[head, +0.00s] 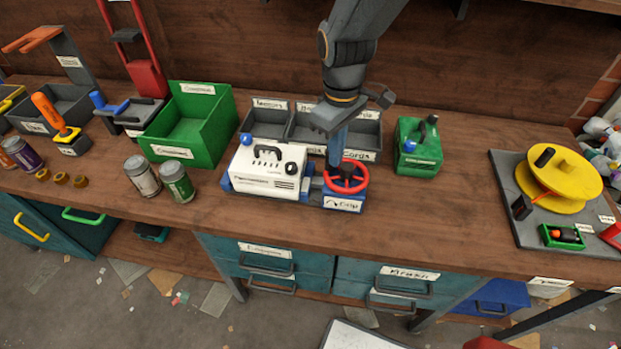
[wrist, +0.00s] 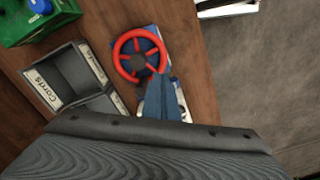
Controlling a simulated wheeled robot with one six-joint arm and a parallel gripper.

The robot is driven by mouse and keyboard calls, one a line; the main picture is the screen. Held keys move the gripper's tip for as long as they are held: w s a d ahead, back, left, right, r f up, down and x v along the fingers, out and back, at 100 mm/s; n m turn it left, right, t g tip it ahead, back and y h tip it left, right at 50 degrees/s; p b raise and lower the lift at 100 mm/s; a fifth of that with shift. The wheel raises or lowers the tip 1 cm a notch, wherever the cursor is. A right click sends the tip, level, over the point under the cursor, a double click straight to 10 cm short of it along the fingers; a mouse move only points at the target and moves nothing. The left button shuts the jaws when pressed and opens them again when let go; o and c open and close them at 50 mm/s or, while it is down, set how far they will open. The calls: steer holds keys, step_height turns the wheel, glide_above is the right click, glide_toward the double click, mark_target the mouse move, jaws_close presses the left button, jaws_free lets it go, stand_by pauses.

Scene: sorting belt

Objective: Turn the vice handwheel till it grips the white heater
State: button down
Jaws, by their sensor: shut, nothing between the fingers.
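The red handwheel (head: 346,177) sits on the blue vice (head: 343,203) at the middle of the bench. It also shows in the wrist view (wrist: 139,55). The white heater (head: 268,172) rests in the vice, left of the wheel; in the wrist view it is mostly hidden behind my gripper. My gripper (head: 335,164) points down with its blue fingers shut and empty at the left side of the wheel. In the wrist view its fingertips (wrist: 159,78) overlap the wheel's rim. I cannot tell whether they touch it. The gap between vice jaw and heater is hard to see.
Grey compartment bins (head: 268,121) stand just behind the vice, with a green crate (head: 194,125) to the left. Two tins (head: 142,177) stand at left. The bench between the wheel and the yellow reel (head: 556,180) is mostly clear.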

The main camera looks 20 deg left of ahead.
step_height(320, 180, up, 5)
steer(key=p, duration=0.3)
steer(key=shift+d, duration=0.1)
stand_by(0.4)
